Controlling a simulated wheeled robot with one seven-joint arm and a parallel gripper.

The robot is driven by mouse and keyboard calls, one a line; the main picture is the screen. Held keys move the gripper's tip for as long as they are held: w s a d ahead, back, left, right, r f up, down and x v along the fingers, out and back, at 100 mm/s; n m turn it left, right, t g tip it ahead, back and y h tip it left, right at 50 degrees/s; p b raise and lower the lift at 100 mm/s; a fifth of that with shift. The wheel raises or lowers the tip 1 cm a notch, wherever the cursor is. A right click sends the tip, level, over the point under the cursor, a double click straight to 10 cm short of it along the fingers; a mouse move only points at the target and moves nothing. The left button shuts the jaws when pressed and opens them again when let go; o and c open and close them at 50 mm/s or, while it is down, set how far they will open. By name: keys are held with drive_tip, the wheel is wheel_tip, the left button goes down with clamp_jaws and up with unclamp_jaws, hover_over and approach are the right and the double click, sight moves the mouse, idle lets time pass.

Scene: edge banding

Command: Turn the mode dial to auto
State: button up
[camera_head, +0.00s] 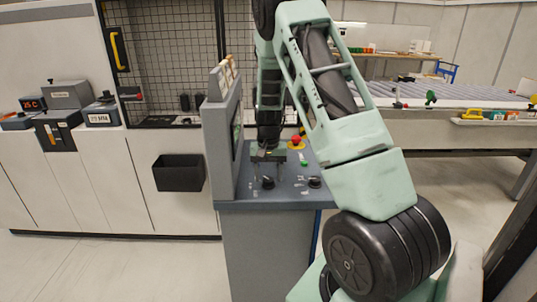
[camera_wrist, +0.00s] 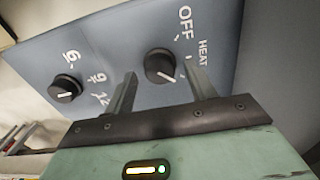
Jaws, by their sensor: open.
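The mode dial (camera_wrist: 160,66) is a round black knob on the grey sloped panel, with OFF and HEAT printed beside it. Its white pointer line points to the lower right in the wrist view; an AUTO mark cannot be read there. In the head view the dial (camera_head: 268,183) is at the panel's front left. My gripper (camera_wrist: 160,72) is open and empty, its two fingers spread to either side of the dial in the wrist view. In the head view my gripper (camera_head: 268,170) points down just above the dial. Contact cannot be told.
A second black dial (camera_wrist: 65,88) with numbers sits beside it; it also shows in the head view (camera_head: 315,182). A red emergency button (camera_head: 296,141) and a green button (camera_head: 303,160) are behind. A grey upright screen housing (camera_head: 222,140) borders the panel on the left.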

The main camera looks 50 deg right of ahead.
sight(269, 179)
wheel_tip(269, 179, up, 17)
drive_tip(key=b, duration=0.3)
drive_tip(key=shift+f, duration=0.15)
idle(0.5)
